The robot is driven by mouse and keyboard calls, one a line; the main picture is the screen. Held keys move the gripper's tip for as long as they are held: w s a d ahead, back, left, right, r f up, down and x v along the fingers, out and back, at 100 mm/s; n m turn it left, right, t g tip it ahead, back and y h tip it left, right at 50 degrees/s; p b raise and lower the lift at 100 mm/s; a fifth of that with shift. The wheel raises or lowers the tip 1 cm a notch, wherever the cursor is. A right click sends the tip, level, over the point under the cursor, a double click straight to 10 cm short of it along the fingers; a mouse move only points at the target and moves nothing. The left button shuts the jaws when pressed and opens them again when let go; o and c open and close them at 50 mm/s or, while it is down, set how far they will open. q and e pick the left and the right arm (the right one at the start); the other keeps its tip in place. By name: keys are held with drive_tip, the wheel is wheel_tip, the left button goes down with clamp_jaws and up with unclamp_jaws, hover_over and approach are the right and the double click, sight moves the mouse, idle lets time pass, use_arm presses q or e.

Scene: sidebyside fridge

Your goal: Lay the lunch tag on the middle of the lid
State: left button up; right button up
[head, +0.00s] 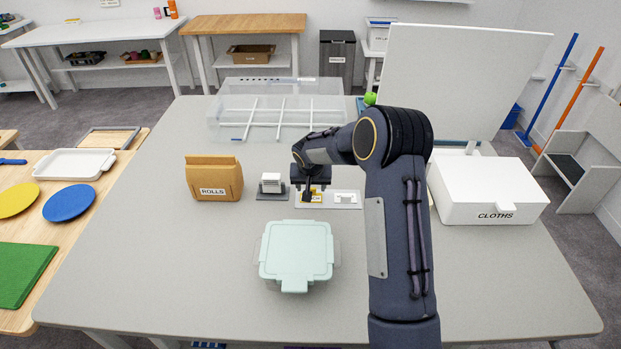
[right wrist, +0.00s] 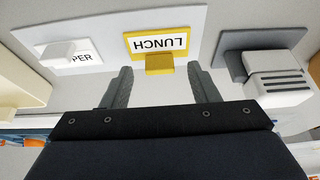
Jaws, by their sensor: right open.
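The lunch tag (right wrist: 157,42) is a white card with a yellow border and a yellow grip block, marked LUNCH. It lies on a pale plate behind the lunch box. My right gripper (right wrist: 158,72) is open, with one finger on each side of the yellow block and nothing held. In the head view my right gripper (head: 311,188) is over the tag and hides part of it. The pale green lid (head: 296,250) is on the clear box nearer to me, and its top is bare. My left gripper is not in view.
A white tag ending in PER (right wrist: 84,55) shares the plate. A grey holder with a white block (head: 271,184) and the ROLLS bag (head: 214,178) stand left of it. The CLOTHS box (head: 488,190) is at right.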

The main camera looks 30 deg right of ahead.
drive_tip(key=shift+w+f, duration=0.1)
drive_tip(key=shift+f, duration=0.25)
drive_tip(key=c, duration=1.2)
drive_tip(key=shift+r+p, duration=0.35)
drive_tip(key=shift+r, duration=0.65)
drive_tip(key=shift+r, duration=0.1)
drive_tip(key=shift+r+p, duration=0.8)
drive_tip(key=shift+r, duration=1.1)
